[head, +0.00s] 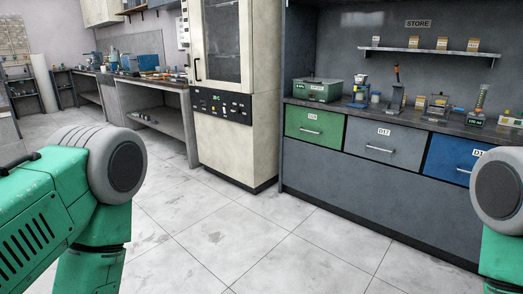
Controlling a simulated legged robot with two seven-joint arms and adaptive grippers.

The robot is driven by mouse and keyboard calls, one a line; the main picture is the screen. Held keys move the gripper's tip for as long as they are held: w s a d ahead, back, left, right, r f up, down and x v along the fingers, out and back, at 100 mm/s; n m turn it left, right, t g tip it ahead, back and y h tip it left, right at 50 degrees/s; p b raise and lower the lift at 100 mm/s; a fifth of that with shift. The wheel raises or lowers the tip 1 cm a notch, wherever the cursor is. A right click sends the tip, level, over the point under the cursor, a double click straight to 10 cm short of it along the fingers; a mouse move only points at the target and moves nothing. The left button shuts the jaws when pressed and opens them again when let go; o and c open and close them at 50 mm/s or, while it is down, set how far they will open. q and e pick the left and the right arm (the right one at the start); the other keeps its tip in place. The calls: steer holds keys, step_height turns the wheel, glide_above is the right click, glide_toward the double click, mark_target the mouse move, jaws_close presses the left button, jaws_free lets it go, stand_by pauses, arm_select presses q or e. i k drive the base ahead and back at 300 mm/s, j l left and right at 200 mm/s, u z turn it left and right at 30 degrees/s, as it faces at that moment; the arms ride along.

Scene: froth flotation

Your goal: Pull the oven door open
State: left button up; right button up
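The oven is a tall cream cabinet (236,148) left of the picture's middle, beyond the open floor. Its door (221,38) has a dark window and fills the upper part; it looks shut. A dark upright handle (197,69) is on the door's left edge. A black control panel (222,104) with knobs sits below the door. Green and grey parts of my arms show at the lower left and right edge, well short of the oven. Neither of my grippers is in view.
Right of the oven stands a grey counter with a green drawer (314,127), a grey drawer (384,143) and a blue drawer (454,160). Bottles and instruments stand on it. A workbench (152,80) is at the left. The tiled floor (240,235) ahead is clear.

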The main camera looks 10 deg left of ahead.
mark_target(196, 8)
steer(key=i+j+u, duration=0.65)
steer(key=i+u, duration=0.3)
steer(key=i, duration=0.15)
steer(key=i+j+u, duration=0.1)
steer(key=i+u, duration=0.25)
steer(key=i, duration=2.15)
steer(key=i+z, duration=0.1)
steer(key=i, duration=0.9)
steer(key=i+j, duration=0.2)
steer(key=i, duration=0.8)
steer(key=i+j+z, duration=0.15)
steer(key=i+z, duration=0.3)
steer(key=i+j+z, duration=0.85)
steer(key=i+l, duration=0.1)
